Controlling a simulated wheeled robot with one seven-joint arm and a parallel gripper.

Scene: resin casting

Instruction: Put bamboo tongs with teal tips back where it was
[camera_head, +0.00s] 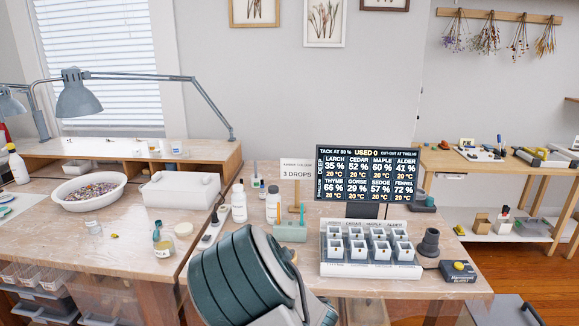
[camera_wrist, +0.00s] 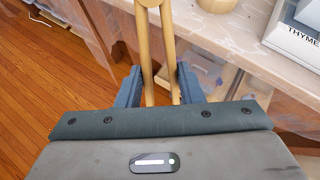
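The bamboo tongs (camera_wrist: 146,55) show in the wrist view as two pale wooden legs running up out of the top of the picture. My gripper (camera_wrist: 159,88) has its two blue-grey fingers on either side of the legs, closed against them. The teal tips are not visible in this view. In the head view my arm fills the bottom middle and hides the gripper and the tongs. A pale green holder (camera_head: 289,232) stands on the bench with upright sticks, one wooden and one teal. I cannot tell what they are.
A white block of labelled cups (camera_head: 371,268) stands on the right of the bench, below a display screen (camera_head: 366,174). White bottles (camera_head: 239,202) stand left of the holder. In the wrist view the bench edge (camera_wrist: 222,50) is close to the right, with wooden floor (camera_wrist: 45,100) at left.

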